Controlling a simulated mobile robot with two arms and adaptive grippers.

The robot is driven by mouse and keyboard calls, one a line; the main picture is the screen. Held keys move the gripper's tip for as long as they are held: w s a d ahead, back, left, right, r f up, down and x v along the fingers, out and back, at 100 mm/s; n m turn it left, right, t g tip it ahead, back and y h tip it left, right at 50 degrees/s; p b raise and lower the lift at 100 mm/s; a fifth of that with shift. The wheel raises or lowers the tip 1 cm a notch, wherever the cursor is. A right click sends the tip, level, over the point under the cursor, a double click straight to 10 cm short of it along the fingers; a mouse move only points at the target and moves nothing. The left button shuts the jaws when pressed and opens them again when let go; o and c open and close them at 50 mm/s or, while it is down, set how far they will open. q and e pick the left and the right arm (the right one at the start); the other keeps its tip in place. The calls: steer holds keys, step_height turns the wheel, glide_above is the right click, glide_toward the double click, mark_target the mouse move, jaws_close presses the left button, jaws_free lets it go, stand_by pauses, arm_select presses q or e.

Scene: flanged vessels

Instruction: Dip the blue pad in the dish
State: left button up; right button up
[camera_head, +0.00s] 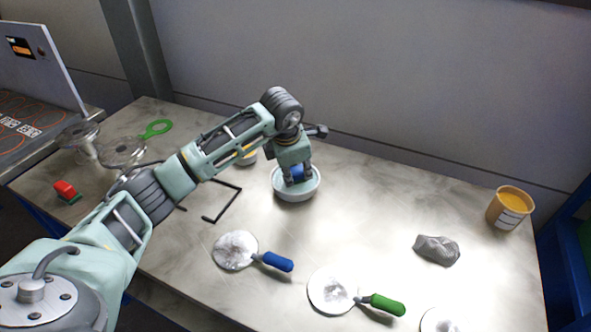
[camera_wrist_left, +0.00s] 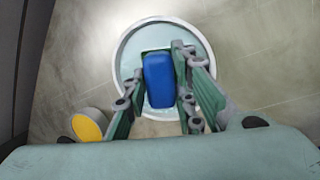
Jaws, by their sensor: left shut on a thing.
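The dish (camera_head: 297,193) is a round, pale container on the table, a little above the middle of the head view. It also shows in the left wrist view (camera_wrist_left: 127,52) as a pale ring. My left gripper (camera_head: 297,178) points down over the dish and is shut on the blue pad (camera_wrist_left: 158,78). In the head view the blue pad (camera_head: 297,172) is mostly hidden between the fingers. The pad's lower end is within the dish's outline; I cannot tell whether it touches the dish's contents. My right gripper is not in view.
A blue-handled disc (camera_head: 236,250) and a green-handled disc (camera_head: 330,291) lie in front. A black bent rod (camera_head: 225,207), a red block (camera_head: 65,189) and flanged parts (camera_head: 122,152) are left.

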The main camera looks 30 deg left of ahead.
mark_target(298, 165)
arm_select(q)
steer(key=shift+r, duration=0.1)
stand_by(0.3)
steer(key=shift+r+p, duration=1.2)
steer(key=shift+r, duration=0.7)
steer(key=shift+r+p, duration=0.35)
steer(key=shift+r, duration=0.3)
steer(key=shift+r+p, duration=1.15)
steer(key=shift+r, duration=0.9)
